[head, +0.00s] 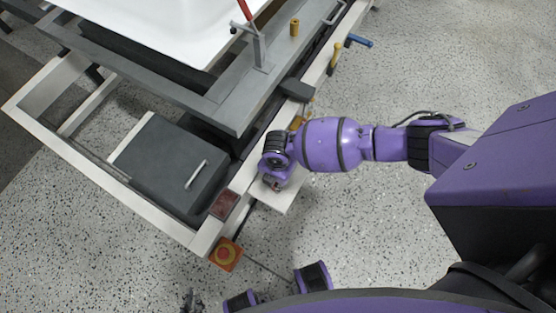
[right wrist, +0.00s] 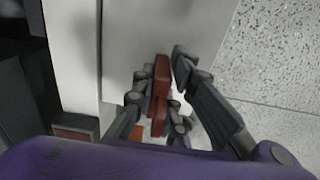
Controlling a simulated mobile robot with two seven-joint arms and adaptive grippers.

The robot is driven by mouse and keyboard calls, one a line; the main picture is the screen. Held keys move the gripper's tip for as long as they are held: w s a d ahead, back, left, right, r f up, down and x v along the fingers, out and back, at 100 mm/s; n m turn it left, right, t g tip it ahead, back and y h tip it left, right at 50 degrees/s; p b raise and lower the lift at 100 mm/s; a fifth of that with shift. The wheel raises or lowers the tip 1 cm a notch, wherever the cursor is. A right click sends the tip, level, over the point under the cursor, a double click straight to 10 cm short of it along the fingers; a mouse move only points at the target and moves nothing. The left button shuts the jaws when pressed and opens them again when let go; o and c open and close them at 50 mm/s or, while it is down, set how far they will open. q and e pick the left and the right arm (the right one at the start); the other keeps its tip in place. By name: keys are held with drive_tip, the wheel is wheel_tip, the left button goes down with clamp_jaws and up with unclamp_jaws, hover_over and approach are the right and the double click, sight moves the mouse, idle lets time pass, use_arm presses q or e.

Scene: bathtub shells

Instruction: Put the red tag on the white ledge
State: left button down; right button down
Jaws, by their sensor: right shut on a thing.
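The red tag (right wrist: 160,88) is between the fingers of my right gripper (right wrist: 165,66) in the right wrist view, and the gripper is shut on it. The white ledge (right wrist: 190,25) shows beneath and beyond the fingertips there. I cannot tell whether the tag touches it. In the head view the white ledge (head: 290,196) juts from the side of the white frame, and my right wrist covers part of it. My left gripper (head: 189,299) shows only as dark fingertips at the bottom edge, and its opening is unclear.
A grey drawer box (head: 170,165) is left of my right wrist. Yellow and blue handles (head: 358,41) stick out along the far side. Speckled floor lies right.

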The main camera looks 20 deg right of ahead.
drive_tip(key=c, duration=1.8)
unclamp_jaws()
drive_tip(key=shift+f, duration=0.1)
drive_tip(key=shift+o, duration=0.2)
drive_tip(key=shift+r, duration=0.2)
wheel_tip(320, 180, up, 11)
drive_tip(key=shift+r+p, duration=0.2)
drive_tip(key=shift+p, duration=1.05)
drive_tip(key=shift+r, duration=0.3)
